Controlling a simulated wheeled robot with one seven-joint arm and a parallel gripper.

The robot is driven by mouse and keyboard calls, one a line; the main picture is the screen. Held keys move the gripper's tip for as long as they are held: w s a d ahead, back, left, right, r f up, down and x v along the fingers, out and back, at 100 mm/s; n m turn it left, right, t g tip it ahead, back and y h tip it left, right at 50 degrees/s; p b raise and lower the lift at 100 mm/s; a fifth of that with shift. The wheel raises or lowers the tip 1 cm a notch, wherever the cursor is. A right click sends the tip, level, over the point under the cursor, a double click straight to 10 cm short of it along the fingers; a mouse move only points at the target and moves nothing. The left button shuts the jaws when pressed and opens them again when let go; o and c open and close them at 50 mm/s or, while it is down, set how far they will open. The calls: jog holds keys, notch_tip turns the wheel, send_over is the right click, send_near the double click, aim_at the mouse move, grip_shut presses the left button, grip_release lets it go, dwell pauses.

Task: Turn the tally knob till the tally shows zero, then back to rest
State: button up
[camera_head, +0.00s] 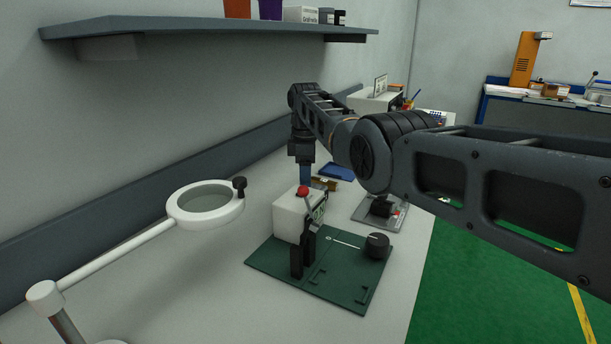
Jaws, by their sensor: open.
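A green base plate (342,283) lies on the pale bench and carries a white box (290,217) with a red piece (303,191) on top. A black round knob (377,245) stands at the plate's right side, by a thin pale line. I cannot tell which of these is the tally knob, and no tally figures are readable.
A white-ringed magnifier (206,204) on an arm stands at left. A grey device (381,209) and a blue tray (337,172) lie behind the plate. A wall shelf (210,27) hangs above. My arm crosses the right side. The bench front left of the plate is clear.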

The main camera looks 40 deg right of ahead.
grip_shut()
dwell(0.3)
jog(key=shift+m, duration=0.3)
jog(key=m, duration=1.1)
dwell(0.3)
jog(key=shift+m, duration=0.4)
